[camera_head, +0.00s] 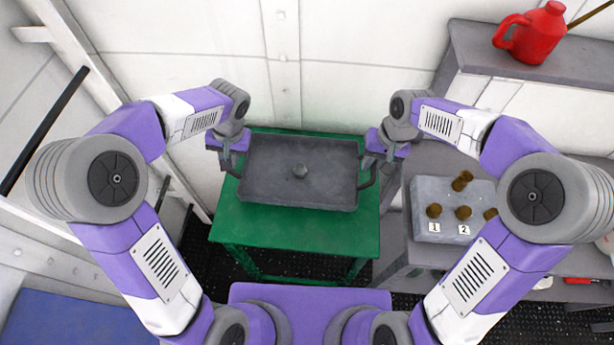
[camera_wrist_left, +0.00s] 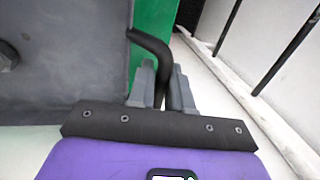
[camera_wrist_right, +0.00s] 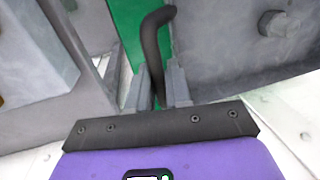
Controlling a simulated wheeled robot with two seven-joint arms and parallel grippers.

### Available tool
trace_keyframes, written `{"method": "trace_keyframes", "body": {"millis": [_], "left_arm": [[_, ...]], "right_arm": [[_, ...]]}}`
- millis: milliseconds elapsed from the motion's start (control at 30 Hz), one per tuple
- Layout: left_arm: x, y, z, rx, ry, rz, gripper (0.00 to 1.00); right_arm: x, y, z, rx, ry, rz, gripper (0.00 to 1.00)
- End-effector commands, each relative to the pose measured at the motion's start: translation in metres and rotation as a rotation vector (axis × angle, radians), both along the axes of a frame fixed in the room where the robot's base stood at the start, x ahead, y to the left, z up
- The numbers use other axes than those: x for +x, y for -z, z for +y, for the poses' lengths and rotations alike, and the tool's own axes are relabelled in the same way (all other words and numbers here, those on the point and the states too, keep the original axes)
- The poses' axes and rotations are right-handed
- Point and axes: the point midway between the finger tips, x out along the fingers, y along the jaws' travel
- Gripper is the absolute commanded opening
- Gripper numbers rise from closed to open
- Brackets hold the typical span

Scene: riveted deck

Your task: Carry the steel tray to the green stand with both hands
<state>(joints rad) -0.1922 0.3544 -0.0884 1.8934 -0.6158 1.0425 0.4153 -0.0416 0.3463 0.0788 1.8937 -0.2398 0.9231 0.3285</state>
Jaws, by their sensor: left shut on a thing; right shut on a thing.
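My left gripper (camera_head: 228,162) is shut on the tray's left handle, a dark bent bar (camera_wrist_left: 153,50) in the left wrist view. My right gripper (camera_head: 375,165) is shut on the right handle, which shows in the right wrist view (camera_wrist_right: 152,45). The tray looks about level. Its underside is hidden.
A grey bench on the right carries a block (camera_head: 425,192) with several brown knobs and number labels. A red can (camera_head: 531,33) stands on a shelf (camera_head: 480,50) at the upper right. A white wall (camera_head: 340,60) is behind the stand. A black rail (camera_head: 45,130) is at the left.

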Motion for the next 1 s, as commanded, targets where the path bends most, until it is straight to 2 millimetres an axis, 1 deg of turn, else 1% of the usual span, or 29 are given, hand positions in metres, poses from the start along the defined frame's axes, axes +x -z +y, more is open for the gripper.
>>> {"method": "trace_keyframes", "body": {"millis": [467, 1000], "left_arm": [[0.0, 0.002, 0.0, 0.0, 0.0, -0.001, 0.0], [0.0, 0.027, 0.0, 0.0, 0.0, -0.001, 0.0]], "right_arm": [[0.0, 0.002, 0.0, 0.0, 0.0, -0.001, 0.0], [0.0, 0.027, 0.0, 0.0, 0.0, -0.001, 0.0]]}}
